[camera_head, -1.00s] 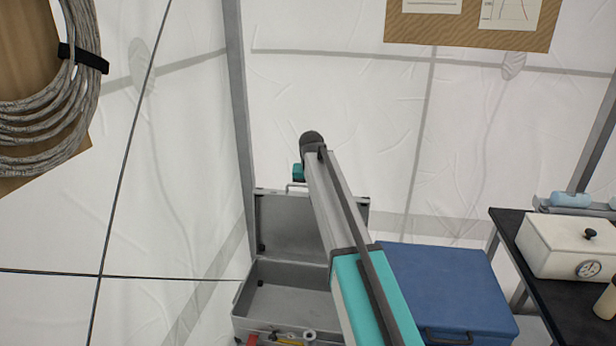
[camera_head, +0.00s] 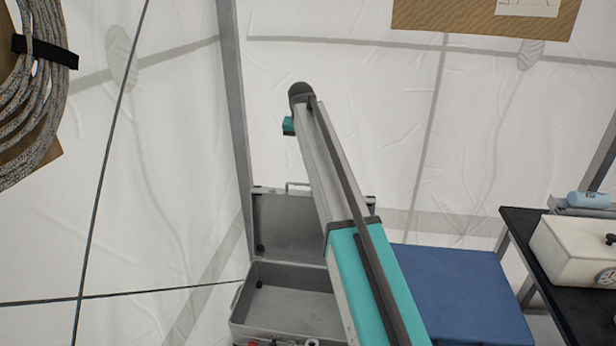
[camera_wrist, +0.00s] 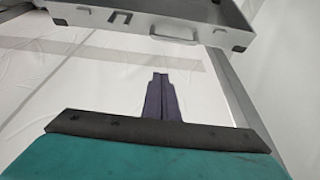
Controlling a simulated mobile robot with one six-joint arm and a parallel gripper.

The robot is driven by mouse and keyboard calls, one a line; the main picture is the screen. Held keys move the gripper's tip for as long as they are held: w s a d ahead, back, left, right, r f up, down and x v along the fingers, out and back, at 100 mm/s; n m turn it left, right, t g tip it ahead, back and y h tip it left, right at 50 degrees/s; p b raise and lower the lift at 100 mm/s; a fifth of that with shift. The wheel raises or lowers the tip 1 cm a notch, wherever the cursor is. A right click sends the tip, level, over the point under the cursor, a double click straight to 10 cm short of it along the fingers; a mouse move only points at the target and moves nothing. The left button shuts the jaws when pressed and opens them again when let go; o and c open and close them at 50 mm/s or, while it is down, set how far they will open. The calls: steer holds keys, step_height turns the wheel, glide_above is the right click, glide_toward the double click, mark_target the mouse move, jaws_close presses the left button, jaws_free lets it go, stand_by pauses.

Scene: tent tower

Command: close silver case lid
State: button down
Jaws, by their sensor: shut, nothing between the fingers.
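The silver case (camera_head: 290,298) stands open on the floor in the head view, its lid (camera_head: 290,225) raised upright at the back against the tent wall. In the wrist view the case's raised lid (camera_wrist: 215,14) shows along the top, with its handle (camera_wrist: 173,36) on the lid's edge. My gripper (camera_wrist: 160,78) is shut and empty in the wrist view, apart from the lid and its handle. In the head view my arm crosses in front of the lid's right part, and my gripper is mostly hidden at the arm's far end.
A blue case (camera_head: 465,300) stands right of the silver case. A black table (camera_head: 570,318) at the right holds a white box (camera_head: 578,248) and a light-blue bottle (camera_head: 588,200). A cable coil (camera_head: 30,100) hangs at the left. A grey tent pole (camera_head: 235,120) rises behind the silver case.

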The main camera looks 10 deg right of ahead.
steer(key=p, duration=0.5)
glide_above(306, 192)
steer(key=shift+w+d+f, duration=0.1)
steer(key=shift+w+f, duration=0.05)
steer(key=shift+f, duration=2.25)
steer(key=shift+w+d+f, duration=0.1)
steer(key=shift+w+f, duration=0.05)
steer(key=shift+f, duration=2.25)
steer(key=shift+s+a, duration=0.1)
steer(key=shift+s, duration=0.05)
